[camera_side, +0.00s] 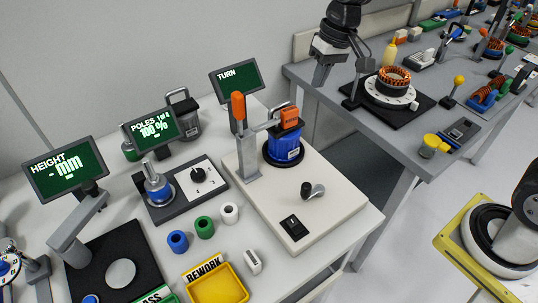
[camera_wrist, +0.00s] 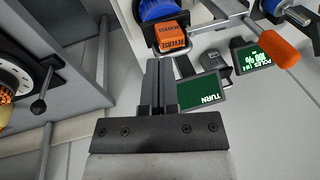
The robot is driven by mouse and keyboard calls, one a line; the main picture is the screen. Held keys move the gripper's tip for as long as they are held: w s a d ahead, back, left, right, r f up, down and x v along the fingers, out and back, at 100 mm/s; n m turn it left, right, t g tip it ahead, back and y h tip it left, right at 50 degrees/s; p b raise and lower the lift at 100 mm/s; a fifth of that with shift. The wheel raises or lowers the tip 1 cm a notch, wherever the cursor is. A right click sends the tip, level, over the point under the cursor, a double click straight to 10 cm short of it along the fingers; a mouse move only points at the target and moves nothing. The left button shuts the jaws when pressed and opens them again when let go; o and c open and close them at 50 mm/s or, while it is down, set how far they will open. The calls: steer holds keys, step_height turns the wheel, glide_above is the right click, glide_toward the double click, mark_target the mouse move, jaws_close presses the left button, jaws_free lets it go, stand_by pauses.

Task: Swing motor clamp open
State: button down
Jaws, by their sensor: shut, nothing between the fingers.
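The motor clamp's grey column (camera_side: 247,155) stands on a pale base plate, with an upright orange handle (camera_side: 238,105). Its arm reaches right to an orange block (camera_side: 289,117) sitting over the blue motor (camera_side: 285,149). In the wrist view, the orange block (camera_wrist: 171,38) shows with lettering, beside the motor (camera_wrist: 158,10), and the handle (camera_wrist: 281,48) is at upper right. My gripper (camera_side: 320,83) is in the air to the right of and above the clamp, apart from it. Its fingers (camera_wrist: 158,65) are together and empty.
A green TURN screen (camera_side: 237,82) stands behind the clamp. The right bench holds a copper-wound stator (camera_side: 393,79) on a white dial. A knob lever (camera_side: 307,188) and a black switch (camera_side: 294,228) sit on the base plate. A yellow REWORK bin (camera_side: 220,284) is in front.

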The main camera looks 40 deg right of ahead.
steer(key=w+a+r+g+y, duration=0.1)
steer(key=w+a+r+y, duration=0.1)
steer(key=w+a+r, duration=0.3)
step_height(320, 180, up, 3)
steer(key=shift+a+r+n, duration=0.1)
steer(key=shift+a+n, duration=0.2)
steer(key=shift+n, duration=0.1)
glide_toward(239, 116)
steer(key=w+d+f, duration=0.1)
steer(key=d+f, duration=0.3)
steer(key=f, duration=0.1)
steer(key=shift+w+a+f, duration=0.1)
steer(key=shift+a, duration=0.9)
steer(key=shift+w+a+f, duration=0.1)
steer(key=shift+a+f, duration=0.05)
steer(key=shift+a, duration=0.8)
